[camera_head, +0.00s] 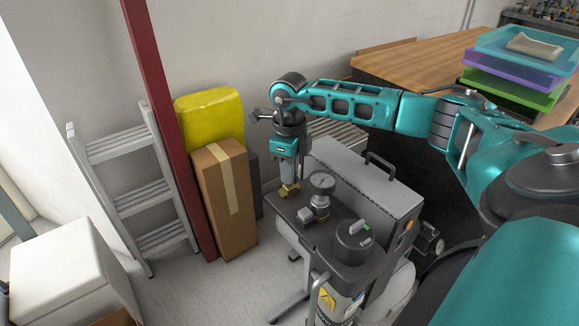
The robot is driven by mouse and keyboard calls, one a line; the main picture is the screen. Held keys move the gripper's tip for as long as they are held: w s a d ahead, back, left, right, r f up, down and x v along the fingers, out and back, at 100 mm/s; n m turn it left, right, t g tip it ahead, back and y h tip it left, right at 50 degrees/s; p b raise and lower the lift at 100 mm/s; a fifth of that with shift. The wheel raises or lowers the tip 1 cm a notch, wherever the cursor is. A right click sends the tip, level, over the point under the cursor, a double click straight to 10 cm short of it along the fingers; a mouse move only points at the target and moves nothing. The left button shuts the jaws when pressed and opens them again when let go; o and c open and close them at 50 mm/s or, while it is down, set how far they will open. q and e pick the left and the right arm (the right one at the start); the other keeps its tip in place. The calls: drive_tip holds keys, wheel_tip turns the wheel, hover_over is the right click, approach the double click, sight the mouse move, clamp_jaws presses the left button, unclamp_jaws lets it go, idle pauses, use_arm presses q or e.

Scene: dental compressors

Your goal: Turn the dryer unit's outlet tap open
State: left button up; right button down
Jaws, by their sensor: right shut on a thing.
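The dryer unit (358,190) is a grey cabinet with a black carry handle. A dark shelf on its near side carries a round pressure gauge (322,183) and a black-topped canister (358,240) with a small green-marked part on top. The brass outlet tap (287,192) sits at the shelf's far left corner. My right gripper (288,180) points down from above and is shut on the tap. The gripper hides much of the tap, so how far its handle is turned cannot be told. My left gripper is not in view.
A grey step ladder (135,185) leans further left. A wooden table (425,65) with stacked trays (515,68) is at back right.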

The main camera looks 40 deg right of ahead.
drive_tip(key=n, duration=0.5)
drive_tip(key=shift+r+n+p, duration=0.1)
drive_tip(key=shift+n+p, duration=0.2)
drive_tip(key=shift+p, duration=0.05)
drive_tip(key=n, duration=0.5)
drive_tip(key=shift+n, duration=0.7)
drive_tip(key=c, duration=1.1)
unclamp_jaws()
wheel_tip(320, 180, up, 13)
drive_tip(key=shift+f+p, duration=0.1)
drive_tip(key=shift+p, duration=1)
